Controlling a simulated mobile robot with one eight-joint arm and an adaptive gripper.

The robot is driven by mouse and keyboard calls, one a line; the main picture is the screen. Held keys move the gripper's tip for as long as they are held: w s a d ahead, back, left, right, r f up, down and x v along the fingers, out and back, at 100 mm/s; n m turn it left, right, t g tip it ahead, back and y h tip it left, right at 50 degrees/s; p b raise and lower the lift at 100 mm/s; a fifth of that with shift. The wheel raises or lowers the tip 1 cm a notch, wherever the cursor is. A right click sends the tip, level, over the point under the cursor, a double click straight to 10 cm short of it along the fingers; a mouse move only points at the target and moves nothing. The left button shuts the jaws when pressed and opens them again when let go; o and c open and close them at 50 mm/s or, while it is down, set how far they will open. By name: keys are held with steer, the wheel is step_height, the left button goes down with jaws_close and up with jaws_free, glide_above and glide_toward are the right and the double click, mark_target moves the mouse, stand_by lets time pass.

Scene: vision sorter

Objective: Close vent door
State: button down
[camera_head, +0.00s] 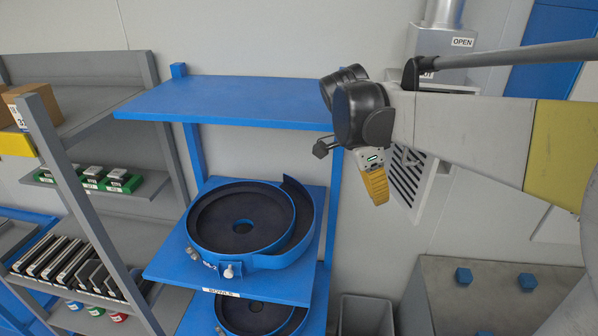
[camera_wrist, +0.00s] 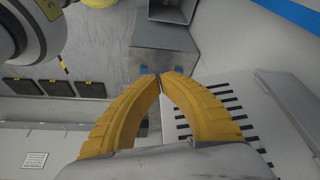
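A white slatted vent panel (camera_head: 409,178) is on the wall behind my gripper, partly hidden by my arm. It seems to stand out from the wall at an angle, but I cannot tell how far it is open. Its dark slots also show at the right of the wrist view (camera_wrist: 215,112). A grey duct box (camera_head: 440,48) above carries an "OPEN" label (camera_head: 462,42). My gripper (camera_head: 382,202) points down in front of the panel, apparently apart from it. In the wrist view its yellow fingertips (camera_wrist: 159,82) meet, with nothing visible between them.
A blue shelf unit (camera_head: 225,98) with a round feeder bowl (camera_head: 242,220) stands left of my gripper. A grey rack (camera_head: 95,150) with parts is farther left.

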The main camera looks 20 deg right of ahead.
steer(key=s+d+f+p, duration=0.1)
steer(key=d+f, duration=0.6)
steer(key=f, duration=0.1)
steer(key=shift+s+d+f+p, duration=0.2)
steer(key=shift+s+d+p, duration=0.1)
steer(key=shift+d, duration=0.05)
steer(key=shift+s+d, duration=0.1)
steer(key=shift+d, duration=0.1)
steer(key=w+d+n+t+b, duration=0.2)
steer(key=d+n, duration=0.4)
steer(key=d, duration=0.5)
steer(key=w+d+n+t+y+b, duration=0.1)
steer(key=w+d+n+t+b, duration=0.1)
steer(key=d+n, duration=0.5)
steer(key=shift+w+d+t+y+b, duration=0.3)
steer(key=shift+w+d+b, duration=0.45)
steer(key=shift+d, duration=1.1)
